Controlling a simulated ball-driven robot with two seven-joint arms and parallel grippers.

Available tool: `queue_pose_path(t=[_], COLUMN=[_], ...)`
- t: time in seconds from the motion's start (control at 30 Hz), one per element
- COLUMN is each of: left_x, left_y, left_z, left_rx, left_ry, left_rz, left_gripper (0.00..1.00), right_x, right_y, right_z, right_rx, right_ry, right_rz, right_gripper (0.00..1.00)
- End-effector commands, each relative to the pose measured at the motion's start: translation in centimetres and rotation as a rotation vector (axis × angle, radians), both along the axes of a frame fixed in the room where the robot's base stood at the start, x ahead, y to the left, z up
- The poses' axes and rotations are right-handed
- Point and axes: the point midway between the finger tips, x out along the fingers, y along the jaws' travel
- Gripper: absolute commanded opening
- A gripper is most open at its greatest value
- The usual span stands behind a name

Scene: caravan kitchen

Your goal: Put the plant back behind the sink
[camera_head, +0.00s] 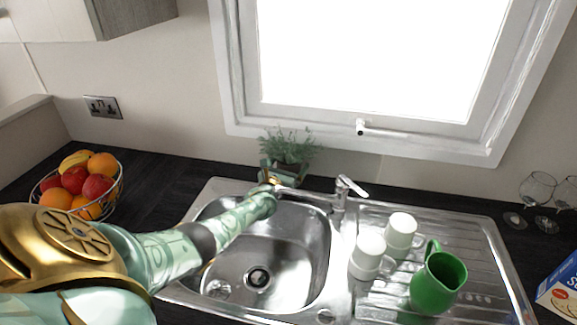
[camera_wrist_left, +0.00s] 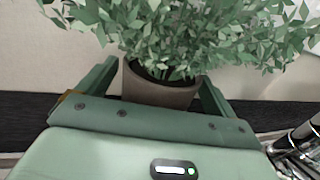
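The plant (camera_head: 290,147) is leafy and green in a brown pot. It is upright at the wall below the window, behind the back left part of the sink (camera_head: 325,250). My left gripper (camera_head: 282,172) reaches across the basin to it. In the left wrist view, the pot (camera_wrist_left: 160,88) is between the two fingers (camera_wrist_left: 158,82), whose tips appear to meet its sides near the rim. The gripper looks shut on it. The pot's base is hidden by the gripper, so I cannot tell whether it touches the counter. My right gripper is not in view.
The tap (camera_head: 342,195) stands close right of the plant. Two white mugs (camera_head: 368,254) and a green jug (camera_head: 438,283) are on the drainer. A fruit basket (camera_head: 112,195) is at left, with glasses (camera_head: 537,188) and a box (camera_head: 560,290) at right. The dark counter (camera_head: 150,178) left of the sink is clear.

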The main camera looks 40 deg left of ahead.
Motion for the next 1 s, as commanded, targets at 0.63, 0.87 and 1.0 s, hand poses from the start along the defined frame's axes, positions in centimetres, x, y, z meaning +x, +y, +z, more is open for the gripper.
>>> queue_pose_path(t=[0.63, 0.87, 1.0], left_x=[-8.5, -11.2, -11.5], left_y=[-2.7, -3.5, -3.6], left_z=[1.4, 1.1, 1.0], left_rx=[-0.001, 0.000, 0.000], left_ry=[0.001, 0.001, -0.001], left_rz=[-0.001, 0.000, 0.001], left_gripper=[0.92, 0.92, 0.92], right_x=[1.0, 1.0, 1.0], right_y=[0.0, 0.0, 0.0], right_z=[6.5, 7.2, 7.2], right_rx=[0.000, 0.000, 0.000], right_ry=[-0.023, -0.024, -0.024], right_rz=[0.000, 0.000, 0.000], right_gripper=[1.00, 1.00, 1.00])
